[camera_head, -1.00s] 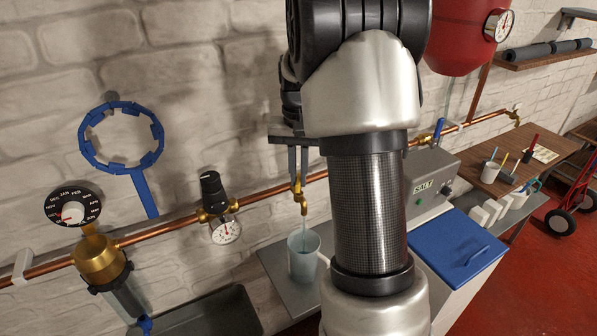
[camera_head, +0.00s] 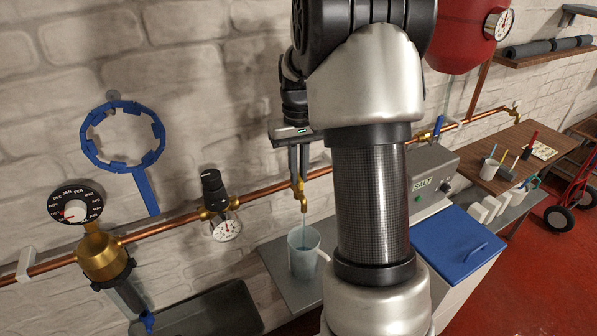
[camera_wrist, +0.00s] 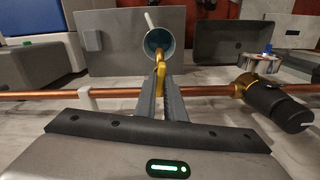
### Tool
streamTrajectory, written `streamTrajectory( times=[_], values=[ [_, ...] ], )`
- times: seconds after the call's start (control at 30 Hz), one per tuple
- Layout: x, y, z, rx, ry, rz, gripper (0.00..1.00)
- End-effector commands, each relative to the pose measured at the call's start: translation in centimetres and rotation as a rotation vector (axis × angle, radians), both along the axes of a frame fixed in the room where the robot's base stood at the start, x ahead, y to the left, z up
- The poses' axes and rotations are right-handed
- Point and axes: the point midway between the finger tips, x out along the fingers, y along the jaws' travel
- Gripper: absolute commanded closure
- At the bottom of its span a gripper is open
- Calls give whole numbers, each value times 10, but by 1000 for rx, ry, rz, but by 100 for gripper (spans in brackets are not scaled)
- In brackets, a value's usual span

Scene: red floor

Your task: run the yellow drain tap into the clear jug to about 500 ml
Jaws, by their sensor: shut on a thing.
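The yellow drain tap (camera_head: 302,198) hangs from the copper pipe, and my gripper (camera_head: 298,176) is shut on its upper part. The clear jug (camera_head: 304,255) stands upright on a grey shelf directly below the spout, its handle to the right. A thin pale streak shows between the spout and the jug. In the wrist view the fingers (camera_wrist: 161,82) close on the tap (camera_wrist: 160,62), with the open mouth of the jug (camera_wrist: 148,42) just beyond. The jug looks bluish; I cannot read any level or marks on it.
The copper pipe (camera_head: 262,193) runs along the wall behind the tap. A black-knobbed valve with a gauge (camera_head: 226,228) sits left of it. A grey trough (camera_head: 215,312) is at lower left, and a salt unit with a blue lid (camera_head: 462,245) stands to the right.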

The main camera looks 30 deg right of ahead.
Motion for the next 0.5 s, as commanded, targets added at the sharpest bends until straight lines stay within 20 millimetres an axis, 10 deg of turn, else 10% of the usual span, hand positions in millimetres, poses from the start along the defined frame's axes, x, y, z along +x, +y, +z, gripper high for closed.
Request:
streamTrajectory(
  times=[0.23,0.37,0.5],
  values=[
    [1,-1,2,-2,-5,-1,100],
    [1,0,1,-2,-4,-1,72],
    [1,0,1,-1,-3,-1,72]
  ],
)
